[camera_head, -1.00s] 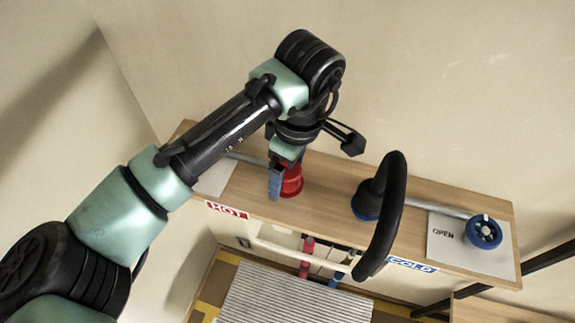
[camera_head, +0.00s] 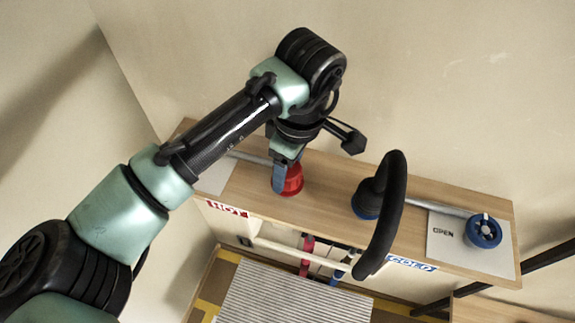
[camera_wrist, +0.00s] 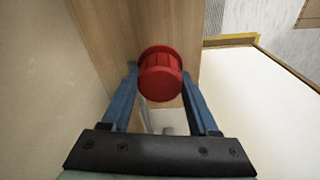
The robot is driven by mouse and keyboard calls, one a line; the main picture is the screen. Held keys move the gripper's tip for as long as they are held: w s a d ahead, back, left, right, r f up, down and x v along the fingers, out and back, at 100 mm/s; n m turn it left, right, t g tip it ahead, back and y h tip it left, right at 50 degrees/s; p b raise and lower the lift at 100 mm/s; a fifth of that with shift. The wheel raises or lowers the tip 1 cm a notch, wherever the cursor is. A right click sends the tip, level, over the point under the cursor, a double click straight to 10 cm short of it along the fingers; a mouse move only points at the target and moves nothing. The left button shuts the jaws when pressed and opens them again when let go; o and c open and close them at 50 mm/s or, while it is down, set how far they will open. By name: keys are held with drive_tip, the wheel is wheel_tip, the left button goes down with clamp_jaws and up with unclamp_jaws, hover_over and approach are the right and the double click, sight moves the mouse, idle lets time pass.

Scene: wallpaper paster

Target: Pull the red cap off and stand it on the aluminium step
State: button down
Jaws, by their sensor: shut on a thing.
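The red cap (camera_head: 293,180) is a round ribbed cap at the wooden shelf, left of the black curved handle. In the wrist view the cap (camera_wrist: 160,74) sits between the blue fingertips of my gripper (camera_wrist: 160,80), one on each side. My gripper is shut on the cap; in the head view its blue finger (camera_head: 279,178) is against the cap's left side. What lies under the cap is hidden. The aluminium step (camera_head: 285,297) is a grey ribbed platform below, in front of the shelf, with its visible top clear.
The wooden shelf (camera_head: 330,185) runs along the wall. A black curved handle on a blue base (camera_head: 385,215) rises right of the cap. A pipe with a blue valve knob (camera_head: 484,231) is further right. Red and blue pipes and a pale rail (camera_head: 300,254) lie between shelf and step.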

drive_tip(key=shift+r+p, duration=2.25)
drive_tip(key=shift+r, duration=0.05)
wheel_tip(320, 180, up, 4)
drive_tip(key=p, duration=0.4)
